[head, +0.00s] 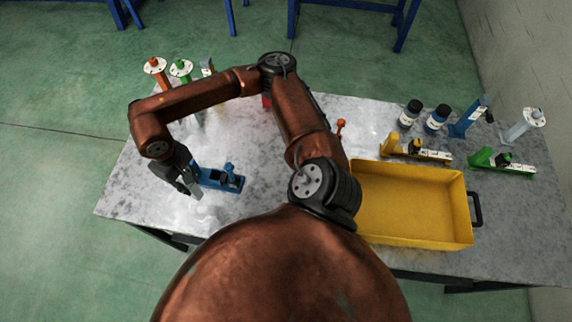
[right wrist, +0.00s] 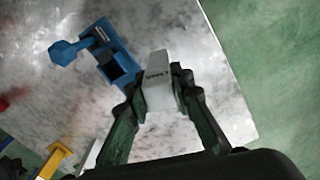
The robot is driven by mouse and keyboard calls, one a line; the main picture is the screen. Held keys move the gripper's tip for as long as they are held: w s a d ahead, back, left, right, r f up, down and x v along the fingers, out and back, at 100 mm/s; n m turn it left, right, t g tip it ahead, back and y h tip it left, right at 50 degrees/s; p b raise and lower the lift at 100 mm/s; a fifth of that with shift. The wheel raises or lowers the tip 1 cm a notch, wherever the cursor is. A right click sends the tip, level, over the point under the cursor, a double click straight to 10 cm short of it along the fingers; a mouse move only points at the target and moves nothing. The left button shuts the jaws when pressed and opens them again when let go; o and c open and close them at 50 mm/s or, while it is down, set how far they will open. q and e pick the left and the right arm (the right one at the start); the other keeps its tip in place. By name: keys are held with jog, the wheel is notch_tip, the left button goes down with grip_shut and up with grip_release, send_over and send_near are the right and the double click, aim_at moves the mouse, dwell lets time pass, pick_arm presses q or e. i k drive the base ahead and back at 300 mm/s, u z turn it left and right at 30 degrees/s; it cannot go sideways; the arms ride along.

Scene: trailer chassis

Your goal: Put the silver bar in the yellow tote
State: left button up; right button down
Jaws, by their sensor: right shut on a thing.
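The silver bar (head: 196,191) is a pale grey block near the left front of the table. My right gripper (head: 187,179) is shut on it; in the right wrist view the bar (right wrist: 160,85) sits between the two fingers (right wrist: 162,100), with dark lettering on its face. I cannot tell whether the bar touches the table. The yellow tote (head: 410,205) is at the right front of the table, open on top, with no contents visible and a dark handle on its right side. My left gripper is not in view.
A blue fixture (head: 220,178) lies right beside the gripper and also shows in the right wrist view (right wrist: 110,55). Behind the tote stand a yellow fixture (head: 415,150), dark bottles (head: 437,118) and a green fixture (head: 503,163). My own arm hides part of the table's middle.

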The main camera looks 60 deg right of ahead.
aim_at(391, 217)
jog(key=k, duration=1.65)
jog(key=u, duration=1.3)
jog(key=i, duration=1.65)
jog(key=z, duration=3.85)
jog(key=i, duration=0.7)
